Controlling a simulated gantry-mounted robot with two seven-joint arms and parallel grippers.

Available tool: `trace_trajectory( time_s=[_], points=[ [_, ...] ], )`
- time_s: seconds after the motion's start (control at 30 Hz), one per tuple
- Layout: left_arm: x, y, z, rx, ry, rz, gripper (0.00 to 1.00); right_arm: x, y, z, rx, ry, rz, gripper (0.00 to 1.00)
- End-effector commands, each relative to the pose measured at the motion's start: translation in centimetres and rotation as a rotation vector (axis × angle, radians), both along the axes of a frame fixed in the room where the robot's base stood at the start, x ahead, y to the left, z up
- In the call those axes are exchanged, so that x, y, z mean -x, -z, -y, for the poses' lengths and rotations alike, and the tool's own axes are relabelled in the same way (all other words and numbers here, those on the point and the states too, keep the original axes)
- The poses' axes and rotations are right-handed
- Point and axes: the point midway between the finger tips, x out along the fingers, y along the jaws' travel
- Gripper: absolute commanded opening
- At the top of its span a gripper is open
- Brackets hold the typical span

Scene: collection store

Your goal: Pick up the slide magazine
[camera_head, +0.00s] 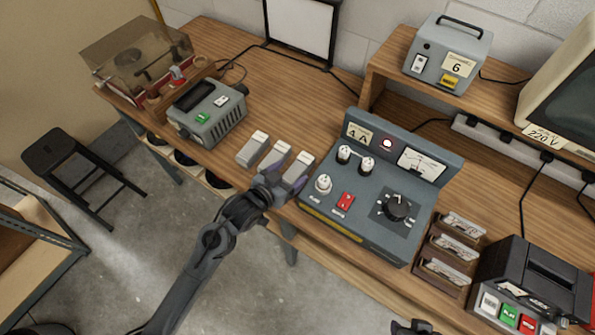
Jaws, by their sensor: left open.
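Three narrow grey boxes with pale tops, which look like slide magazines, stand in a row near the front edge of the wooden bench: a left one (252,149), a middle one (274,156) and a right one (299,167). My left gripper (287,174) is open at the near end of the right box, and its fingers seem to lie on either side of that box. I cannot tell whether they touch it. The gripper hides the near ends of the middle and right boxes. Part of my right gripper (413,327) shows at the bottom edge, its jaws unclear.
A grey control console (365,195) with knobs stands close to the right of the boxes. A grey device with a green button (207,113) and a turntable (135,65) are to the left. Cassette holders (450,250) and a black recorder (535,285) stand at right. Bench behind the boxes is clear.

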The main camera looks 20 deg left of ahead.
Motion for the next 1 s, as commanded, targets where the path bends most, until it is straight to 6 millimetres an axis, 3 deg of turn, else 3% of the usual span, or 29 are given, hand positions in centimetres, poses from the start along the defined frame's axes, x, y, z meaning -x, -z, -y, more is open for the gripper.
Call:
trace_trajectory(
  time_s=[0.2, 0.53, 0.93, 1.0],
  points=[
    [-2.3, 1.1, 0.6, 0.001, -0.003, 0.001, 0.79, 0.0, 0.6, 0.2, 0.008, -0.006, -0.001, 0.43],
    [-2.8, 1.3, 0.8, -0.001, -0.002, 0.0, 0.79, 0.0, 0.6, 0.2, 0.008, -0.005, -0.001, 0.43],
    [-2.7, 1.3, 0.8, -0.001, -0.002, 0.0, 0.19, 0.0, 0.6, 0.0, -0.001, 0.001, 0.0, 0.43],
    [-2.8, 1.3, 0.8, 0.0, -0.002, 0.001, 0.18, 0.0, 0.6, 0.0, -0.002, 0.002, 0.0, 0.43]
  ],
)
